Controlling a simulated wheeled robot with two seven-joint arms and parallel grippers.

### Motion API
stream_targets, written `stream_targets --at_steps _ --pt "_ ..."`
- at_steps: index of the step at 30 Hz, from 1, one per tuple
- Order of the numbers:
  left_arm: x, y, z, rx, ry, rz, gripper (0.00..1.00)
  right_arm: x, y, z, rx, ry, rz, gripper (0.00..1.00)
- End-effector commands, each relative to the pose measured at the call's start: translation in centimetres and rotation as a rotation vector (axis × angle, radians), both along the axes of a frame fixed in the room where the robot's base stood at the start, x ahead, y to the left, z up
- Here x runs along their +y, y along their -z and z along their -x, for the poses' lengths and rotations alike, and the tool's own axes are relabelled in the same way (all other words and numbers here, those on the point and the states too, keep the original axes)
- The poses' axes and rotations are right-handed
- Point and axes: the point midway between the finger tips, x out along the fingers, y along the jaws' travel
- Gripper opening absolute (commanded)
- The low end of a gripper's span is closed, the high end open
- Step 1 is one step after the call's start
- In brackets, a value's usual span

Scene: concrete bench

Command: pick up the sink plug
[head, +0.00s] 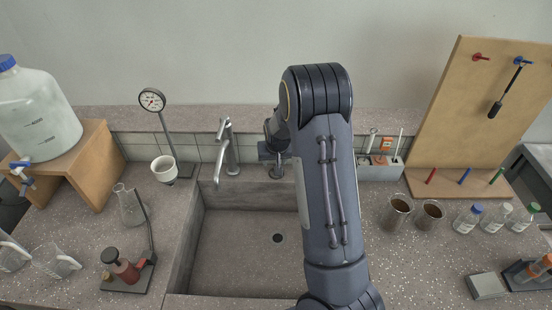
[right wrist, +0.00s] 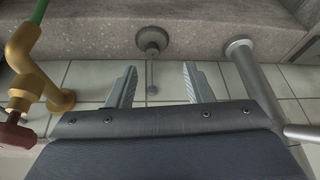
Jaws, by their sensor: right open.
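In the right wrist view, a grey round piece with a thin stem (right wrist: 152,40), which looks like the sink plug, sits at the edge of the speckled bench top. My right gripper (right wrist: 159,68) is open, its two fingers apart. The stem shows between the fingers, and neither finger visibly touches it. In the head view my right gripper (head: 272,156) is behind the sink, right of the tap, partly hidden by my own arm. A small round piece (head: 277,173) shows just below it. My left gripper is not in view.
The steel tap (head: 229,150) stands close to the left of my right gripper; its base (right wrist: 240,46) shows in the wrist view. A yellow gas tap (right wrist: 32,75) is on the other side. The sink (head: 235,255) is empty, with a dark drain (head: 278,237).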

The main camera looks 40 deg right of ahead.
Motion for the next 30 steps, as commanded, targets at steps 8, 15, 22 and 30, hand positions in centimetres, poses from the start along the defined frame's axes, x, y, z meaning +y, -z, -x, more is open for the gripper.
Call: stream_targets --at_steps 8,15,22,30 --pt "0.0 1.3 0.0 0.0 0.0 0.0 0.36 -1.2 3.2 -1.2 0.01 -0.002 0.032 0.47" --pt "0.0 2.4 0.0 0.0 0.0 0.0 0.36 -1.9 5.2 -1.8 0.01 -0.002 0.029 0.47" --pt "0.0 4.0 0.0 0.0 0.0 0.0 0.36 -2.8 8.2 -2.7 0.011 -0.003 0.029 0.47" --pt "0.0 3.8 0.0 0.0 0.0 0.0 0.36 -2.9 8.1 -2.9 0.009 -0.003 0.029 0.44"
